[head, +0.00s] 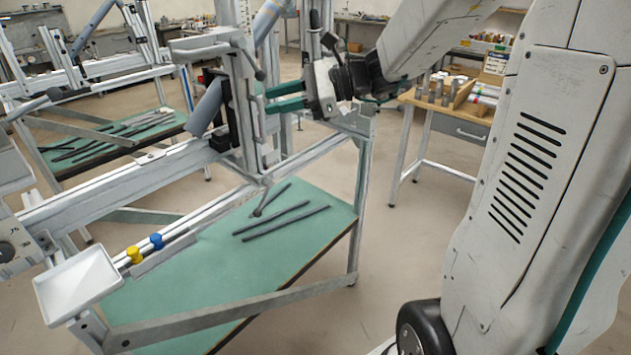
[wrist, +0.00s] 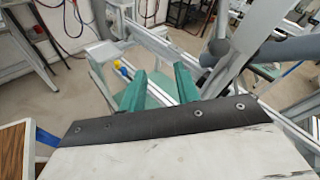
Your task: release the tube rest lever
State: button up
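My gripper (head: 283,97) has two teal fingers, pointing left with a gap between them, nothing visibly held. In the wrist view its fingers (wrist: 160,82) are also apart. In the head view they are just right of the jig's upright carriage (head: 243,110). A grey lever (head: 250,56) angles down at the carriage's top, up and left of the fingertips. Another short lever (head: 264,199) with a dark end hangs below the carriage. I cannot tell which is the tube rest lever. A short grey tube (head: 206,107) leans at the carriage's left.
The jig's long rail (head: 110,195) runs across the left. Yellow (head: 134,254) and blue (head: 157,240) collars sit on a lower bar, near a white tray (head: 77,285). Dark rods (head: 283,220) lie on the green shelf (head: 180,285). A wooden bench (head: 450,112) stands behind right.

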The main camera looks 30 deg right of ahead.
jog(key=s+a+f+n+g+h, duration=0.1)
jog(key=s+f+n+g+h, duration=0.2)
jog(key=s+n, duration=0.3)
jog(key=s+a+f+n+g+h, duration=0.1)
jog(key=s+f+n+g+h, duration=0.2)
jog(key=s, duration=0.8)
notch_tip(320, 180, down, 2)
jog(key=n+g, duration=0.1)
jog(key=n, duration=0.2)
jog(key=shift+s+a+h, duration=0.15)
jog(key=shift+a+h, duration=0.1)
jog(key=shift+h, duration=0.05)
